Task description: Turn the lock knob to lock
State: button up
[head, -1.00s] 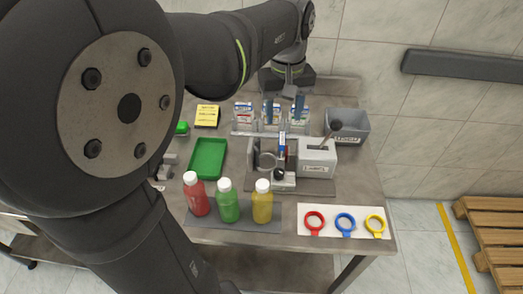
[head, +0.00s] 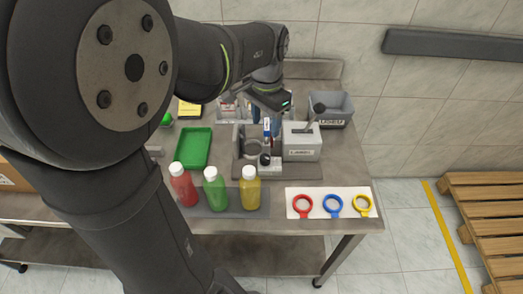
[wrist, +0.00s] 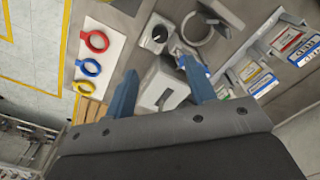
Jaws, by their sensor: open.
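The lock knob, a small black round knob (head: 265,159) on a pale block, sits at the front of the bottle fixture (head: 244,168). In the wrist view the knob (wrist: 160,34) shows a light pointer mark, and it lies near the open grey ring holder (wrist: 205,28). My gripper (wrist: 158,78) is open, with two blue fingers apart and nothing held. In the head view my gripper (head: 266,115) hangs above and behind the fixture, apart from the knob. Its fingers partly overlap the fixture's rear parts in the picture.
A grey label box (head: 302,153) with a ball-topped lever stands right of the fixture. Red, green and yellow bottles (head: 250,187) stand in front. Coloured rings lie on a white mat (head: 318,190). A green tray (head: 207,136) is left and a grey bin (head: 344,102) behind right.

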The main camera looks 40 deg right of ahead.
aim_at(265, 157)
notch_tip(265, 157, down, 14)
jog(key=shift+r, duration=0.25)
jog(key=shift+c, duration=0.4)
jog(key=c, duration=0.9)
jog(key=shift+n, duration=0.3)
jog(key=n, duration=0.5)
jog(key=shift+n, duration=0.3)
jog(key=n, duration=0.5)
jog(key=shift+n, duration=0.3)
